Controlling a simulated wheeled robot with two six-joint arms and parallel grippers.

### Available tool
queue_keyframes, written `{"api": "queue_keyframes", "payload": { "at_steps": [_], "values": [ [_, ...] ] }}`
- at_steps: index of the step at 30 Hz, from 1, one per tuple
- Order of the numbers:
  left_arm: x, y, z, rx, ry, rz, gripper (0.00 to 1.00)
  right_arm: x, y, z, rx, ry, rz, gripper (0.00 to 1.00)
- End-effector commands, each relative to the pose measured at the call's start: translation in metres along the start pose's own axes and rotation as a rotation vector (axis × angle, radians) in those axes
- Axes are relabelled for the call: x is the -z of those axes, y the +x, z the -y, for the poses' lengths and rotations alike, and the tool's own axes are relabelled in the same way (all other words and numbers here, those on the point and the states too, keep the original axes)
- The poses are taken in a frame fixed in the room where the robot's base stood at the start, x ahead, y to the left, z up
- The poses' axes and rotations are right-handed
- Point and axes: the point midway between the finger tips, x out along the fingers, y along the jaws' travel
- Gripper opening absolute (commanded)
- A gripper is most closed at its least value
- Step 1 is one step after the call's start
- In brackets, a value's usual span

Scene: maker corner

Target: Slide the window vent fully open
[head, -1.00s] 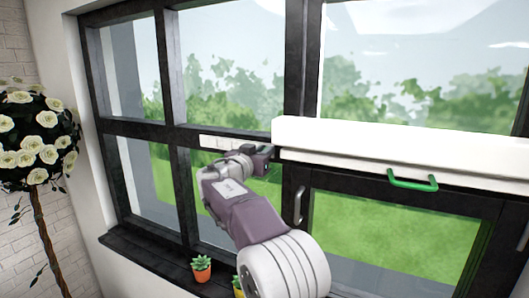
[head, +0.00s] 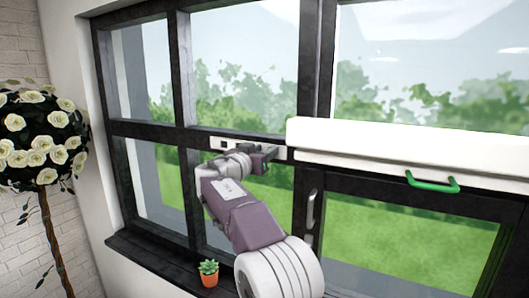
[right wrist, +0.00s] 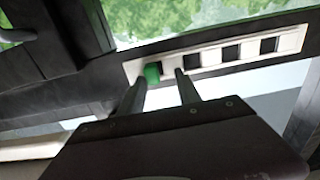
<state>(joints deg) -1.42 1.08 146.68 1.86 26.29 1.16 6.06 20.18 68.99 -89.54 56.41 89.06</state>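The window vent is a white slotted strip on the dark window crossbar, in the head view (head: 226,143) and the right wrist view (right wrist: 212,57). Several of its slots look dark in the right wrist view. Its small green tab (right wrist: 152,73) is near the strip's left end there. My right gripper (right wrist: 160,84) is open, its two fingers on either side of the tab. The left finger in that view is close to the tab, and I cannot tell whether it touches; the right finger stands clear. In the head view my right gripper (head: 271,154) covers part of the strip. My left gripper is not in view.
A long white casing (head: 400,140) with a green handle (head: 432,183) runs along the crossbar to the right. A window handle (head: 311,208) is below it. A potted succulent (head: 208,272) is on the sill. A rose tree (head: 42,150) stands at left.

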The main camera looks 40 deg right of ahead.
Motion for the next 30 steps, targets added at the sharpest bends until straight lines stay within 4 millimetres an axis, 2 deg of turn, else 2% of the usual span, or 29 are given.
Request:
{"api": "queue_keyframes", "payload": {
  "at_steps": [4,9,15,19,30],
  "values": [
    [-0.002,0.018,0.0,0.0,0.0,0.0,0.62,-0.006,-0.017,0.002,0.004,0.003,-0.002,0.4],
    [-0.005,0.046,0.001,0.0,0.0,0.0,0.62,-0.008,-0.057,0.004,0.007,0.002,-0.003,0.4],
    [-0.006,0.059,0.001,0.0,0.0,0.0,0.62,-0.003,-0.088,0.005,0.004,-0.001,-0.002,0.4],
    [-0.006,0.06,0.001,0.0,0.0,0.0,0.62,-0.001,-0.094,0.005,0.003,-0.002,-0.002,0.4],
    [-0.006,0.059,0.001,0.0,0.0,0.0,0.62,0.0,-0.093,0.005,0.002,-0.003,-0.002,0.4]
  ]
}}
